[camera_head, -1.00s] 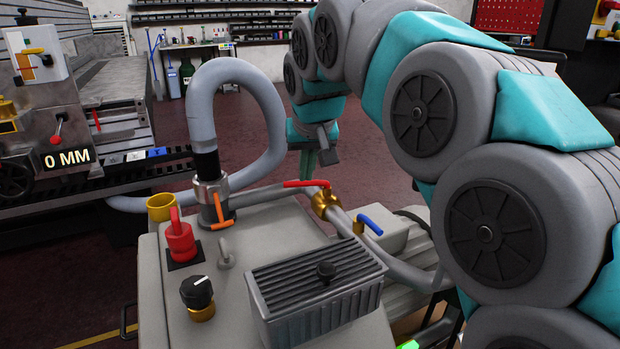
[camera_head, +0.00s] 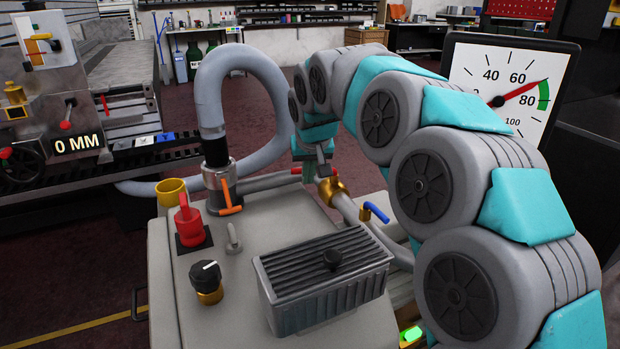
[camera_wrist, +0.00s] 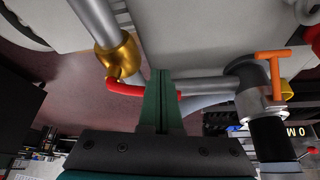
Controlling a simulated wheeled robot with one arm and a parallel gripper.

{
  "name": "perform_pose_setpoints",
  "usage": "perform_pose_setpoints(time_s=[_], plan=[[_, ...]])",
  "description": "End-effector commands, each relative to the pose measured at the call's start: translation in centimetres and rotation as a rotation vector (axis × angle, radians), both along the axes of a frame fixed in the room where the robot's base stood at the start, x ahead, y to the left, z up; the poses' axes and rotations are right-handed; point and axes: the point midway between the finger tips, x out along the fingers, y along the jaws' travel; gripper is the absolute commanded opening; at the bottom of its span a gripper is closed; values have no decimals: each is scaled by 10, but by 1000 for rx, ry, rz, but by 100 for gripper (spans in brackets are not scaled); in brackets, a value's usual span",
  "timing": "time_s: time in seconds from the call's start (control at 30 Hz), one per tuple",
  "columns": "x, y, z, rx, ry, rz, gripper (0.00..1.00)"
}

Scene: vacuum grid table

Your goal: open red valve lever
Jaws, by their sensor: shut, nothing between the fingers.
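The red valve lever (camera_wrist: 126,89) extends from a brass valve body (camera_wrist: 119,55) in the wrist view. It passes behind my gripper's green fingers (camera_wrist: 161,74) and a bit of red shows on their other side. The brass valve (camera_head: 330,188) sits on a grey pipe, just right of and below my gripper. My fingers are together and empty, overlapping the lever; I cannot tell whether they touch it.
A blue lever (camera_head: 376,211) is close to the right of the brass valve. A ribbed box (camera_head: 323,278) is in front. A dial gauge (camera_head: 510,85) stands at right.

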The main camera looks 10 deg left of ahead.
Motion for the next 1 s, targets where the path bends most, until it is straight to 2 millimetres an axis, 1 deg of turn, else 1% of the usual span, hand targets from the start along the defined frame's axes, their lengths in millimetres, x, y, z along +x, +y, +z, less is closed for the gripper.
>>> perform_pose_setpoints(time_s=[0.2, 0.67, 0.87, 1.0], plan=[[9, 4, 4, 1, -3, 0, 0], [10, 4, 3, 0, -1, -7, 0], [13, 6, 0, -4, -1, -63, 0], [17, 10, -1, -5, -1, -133, 0]])
